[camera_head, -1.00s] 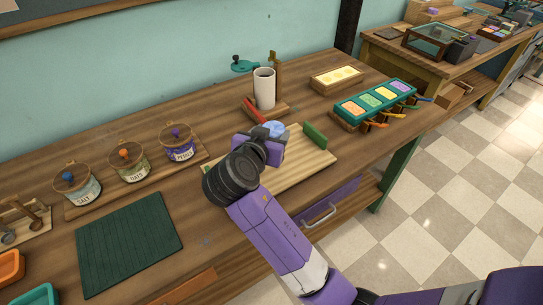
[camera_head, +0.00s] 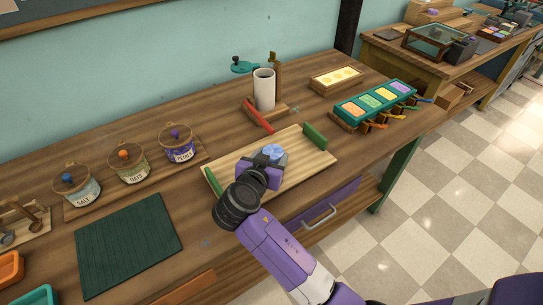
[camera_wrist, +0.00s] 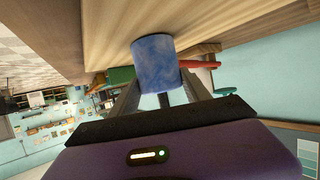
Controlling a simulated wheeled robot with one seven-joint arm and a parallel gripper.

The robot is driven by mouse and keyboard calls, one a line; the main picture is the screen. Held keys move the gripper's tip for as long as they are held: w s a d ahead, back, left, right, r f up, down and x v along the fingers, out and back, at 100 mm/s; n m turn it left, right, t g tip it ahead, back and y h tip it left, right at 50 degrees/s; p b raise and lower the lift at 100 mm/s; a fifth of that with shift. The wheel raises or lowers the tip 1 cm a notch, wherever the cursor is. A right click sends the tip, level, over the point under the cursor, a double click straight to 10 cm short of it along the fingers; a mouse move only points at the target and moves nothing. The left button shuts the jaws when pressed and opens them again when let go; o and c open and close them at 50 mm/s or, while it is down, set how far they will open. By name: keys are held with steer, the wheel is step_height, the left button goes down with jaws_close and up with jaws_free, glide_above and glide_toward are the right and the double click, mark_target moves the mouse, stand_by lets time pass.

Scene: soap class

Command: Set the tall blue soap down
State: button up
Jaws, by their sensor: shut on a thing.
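The tall blue soap (camera_head: 273,151) is a mottled blue cylinder, mostly hidden behind my gripper in the head view. In the wrist view the soap (camera_wrist: 157,62) sits between the two fingers, with its far end close to the pale wood. My gripper (camera_wrist: 158,90) is shut on it. In the head view my gripper (camera_head: 266,160) is over the pale wooden board (camera_head: 225,170), which has a green block at each end. I cannot tell whether the soap touches the board.
Labelled jars (camera_head: 130,165) and a dark green mat (camera_head: 128,243) are at left. A coloured tray (camera_head: 376,101) with small levers is at right. Bare tabletop lies around the board.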

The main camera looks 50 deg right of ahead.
steer(key=shift+f, duration=0.2)
steer(key=o, duration=1.6)
steer(key=shift+r, duration=0.1)
steer(key=shift+r, duration=0.15)
steer(key=v, duration=1.2)
steer(key=shift+r+b, duration=0.1)
steer(key=shift+b, duration=0.25)
